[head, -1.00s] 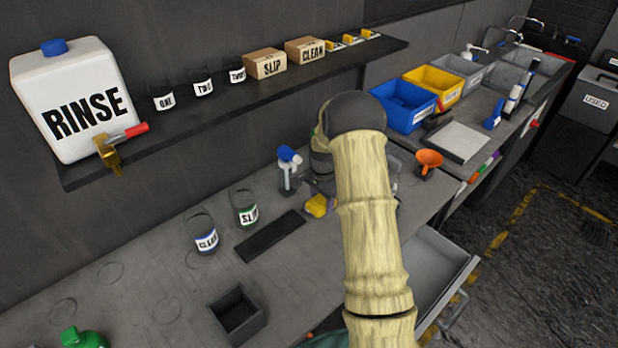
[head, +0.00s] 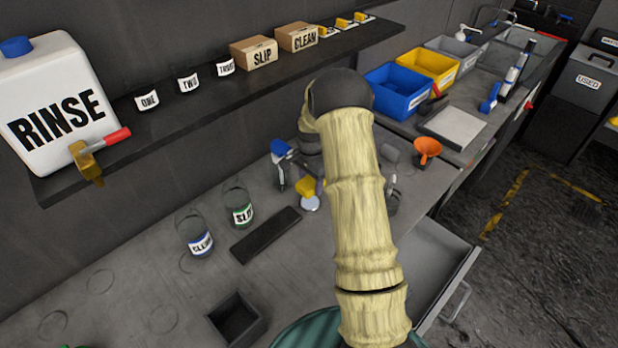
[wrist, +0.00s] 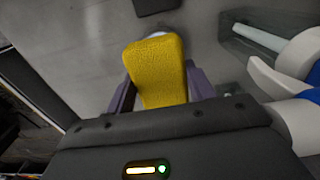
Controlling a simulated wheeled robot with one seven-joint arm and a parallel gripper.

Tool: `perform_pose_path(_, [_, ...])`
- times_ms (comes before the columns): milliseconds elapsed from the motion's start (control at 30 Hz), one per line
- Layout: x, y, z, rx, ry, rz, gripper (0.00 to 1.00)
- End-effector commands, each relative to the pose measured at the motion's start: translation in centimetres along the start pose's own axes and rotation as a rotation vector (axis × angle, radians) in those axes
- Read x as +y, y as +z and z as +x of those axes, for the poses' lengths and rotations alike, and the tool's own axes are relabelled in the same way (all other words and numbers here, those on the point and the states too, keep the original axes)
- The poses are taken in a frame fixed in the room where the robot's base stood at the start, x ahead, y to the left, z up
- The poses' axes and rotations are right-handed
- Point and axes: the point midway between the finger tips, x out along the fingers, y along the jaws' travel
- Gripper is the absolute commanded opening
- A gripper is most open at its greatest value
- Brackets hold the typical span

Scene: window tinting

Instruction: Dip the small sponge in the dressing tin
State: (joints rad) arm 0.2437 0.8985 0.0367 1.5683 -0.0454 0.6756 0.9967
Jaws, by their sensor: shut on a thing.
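My gripper (wrist: 161,92) is shut on a yellow sponge (wrist: 157,70), with a purple-grey finger on each side of it. The sponge also shows in the head view (head: 306,186), beside my arm. A small round pale tin (head: 309,203) sits on the bench just below the sponge in that view. In the wrist view a pale round rim (wrist: 168,33) peeks out behind the sponge's far end; the sponge hides the rest. I cannot tell whether sponge and tin touch, and no label on the tin is readable.
A blue-topped bottle (head: 282,162) stands close to the sponge. Two labelled jars, CLEAN (head: 198,242) and SLIP (head: 240,212), stand left of a dark flat bar (head: 265,235). A dark square box (head: 236,318) is nearer. An open drawer (head: 432,270) juts out at right.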

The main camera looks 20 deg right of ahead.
Motion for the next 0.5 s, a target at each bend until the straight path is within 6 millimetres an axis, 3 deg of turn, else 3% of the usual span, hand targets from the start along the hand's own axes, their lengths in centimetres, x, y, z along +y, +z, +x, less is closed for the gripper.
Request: perform_pose_path(500, [-0.26,0.4,0.15,0.0,0.0,-0.008,0.35])
